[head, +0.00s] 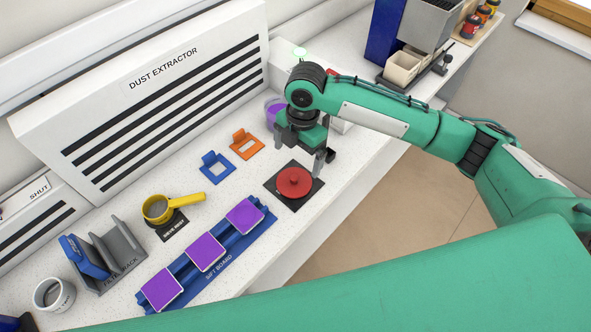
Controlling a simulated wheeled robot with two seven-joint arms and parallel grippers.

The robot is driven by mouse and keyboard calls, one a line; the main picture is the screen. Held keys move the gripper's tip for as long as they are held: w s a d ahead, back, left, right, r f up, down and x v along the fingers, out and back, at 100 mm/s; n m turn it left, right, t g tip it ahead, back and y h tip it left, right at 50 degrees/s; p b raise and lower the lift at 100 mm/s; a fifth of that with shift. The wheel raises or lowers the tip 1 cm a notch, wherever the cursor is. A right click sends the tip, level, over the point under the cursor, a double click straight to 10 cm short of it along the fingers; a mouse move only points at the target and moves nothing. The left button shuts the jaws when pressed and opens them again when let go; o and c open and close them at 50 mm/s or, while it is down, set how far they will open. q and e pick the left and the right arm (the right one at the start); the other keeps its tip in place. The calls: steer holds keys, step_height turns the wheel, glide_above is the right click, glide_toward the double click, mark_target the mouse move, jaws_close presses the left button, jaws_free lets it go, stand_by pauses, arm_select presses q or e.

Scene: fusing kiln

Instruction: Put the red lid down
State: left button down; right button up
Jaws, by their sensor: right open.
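The red lid (294,181) is round with a small knob on top. It lies flat on a dark square mat (275,188) near the front edge of the white counter. My right gripper (301,152) points down just behind and above the lid, its fingers apart with nothing between them. One finger overlaps the lid's right side in the picture; I cannot tell whether it touches. My left gripper is not in view.
An orange stand (246,144) and a blue stand (216,168) sit left of the mat. A blue sift board (226,245) carries purple-topped pieces. A purple round container (274,113) is partly hidden behind my gripper. The dust extractor (150,95) lines the back.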

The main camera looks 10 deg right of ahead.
steer(key=shift+w+d+r, duration=0.1)
steer(key=shift+d+r, duration=0.05)
steer(key=shift+r, duration=1.45)
